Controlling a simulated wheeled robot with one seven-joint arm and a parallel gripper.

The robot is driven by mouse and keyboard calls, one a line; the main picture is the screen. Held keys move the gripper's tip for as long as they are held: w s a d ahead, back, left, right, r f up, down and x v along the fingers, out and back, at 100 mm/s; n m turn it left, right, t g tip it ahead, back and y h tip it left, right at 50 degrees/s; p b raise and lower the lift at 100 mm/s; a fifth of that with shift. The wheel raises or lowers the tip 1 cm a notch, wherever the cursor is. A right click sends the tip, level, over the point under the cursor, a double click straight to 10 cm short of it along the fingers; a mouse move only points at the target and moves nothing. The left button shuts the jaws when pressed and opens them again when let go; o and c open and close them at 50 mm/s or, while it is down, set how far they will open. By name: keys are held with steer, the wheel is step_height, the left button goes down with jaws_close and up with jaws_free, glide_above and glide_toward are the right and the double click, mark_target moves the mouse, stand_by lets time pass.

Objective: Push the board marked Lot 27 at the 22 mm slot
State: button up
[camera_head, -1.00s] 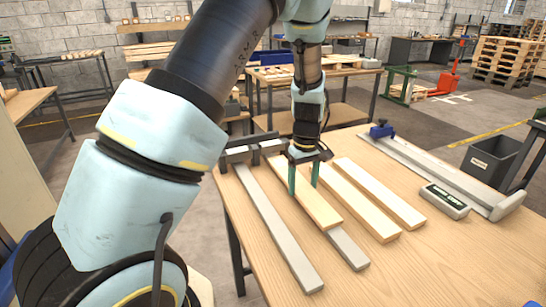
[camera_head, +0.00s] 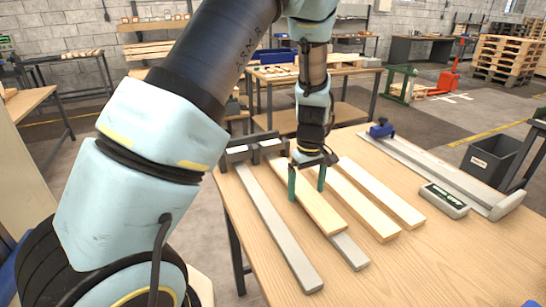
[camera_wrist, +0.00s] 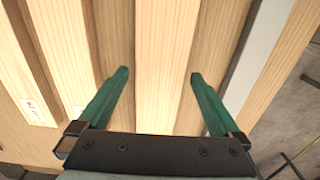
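A pale wooden board (camera_head: 318,208) lies lengthwise by the grey rails on the table, its near end short of the right rail's end. My gripper (camera_head: 306,195) points down over this board, with one green finger on each side. In the wrist view, the board (camera_wrist: 166,65) runs between the spread fingers of my gripper (camera_wrist: 159,75), and gaps show beside it. The gripper looks open. A white label (camera_wrist: 37,112) is on a board at the left of the wrist view; its print is too small to read surely. No Lot 27 or 22 mm marking is legible.
Two more pale boards, a middle one (camera_head: 362,207) and a right one (camera_head: 384,190), lie to the right. A grey rail (camera_head: 277,225) lies to the left. A digital readout (camera_head: 444,200) and long steel scale (camera_head: 440,176) with a blue clamp (camera_head: 381,130) are farther right. The front right tabletop is clear.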

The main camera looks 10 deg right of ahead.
step_height(320, 180, up, 10)
steer(key=b, duration=0.2)
steer(key=s+a+m, duration=0.1)
steer(key=s+a, duration=0.1)
steer(key=a, duration=1.3)
steer(key=s+a+m+t, duration=0.1)
steer(key=s+a+m, duration=0.1)
steer(key=a, duration=1.3)
steer(key=shift+s+t, duration=0.3)
steer(key=shift+s, duration=0.4)
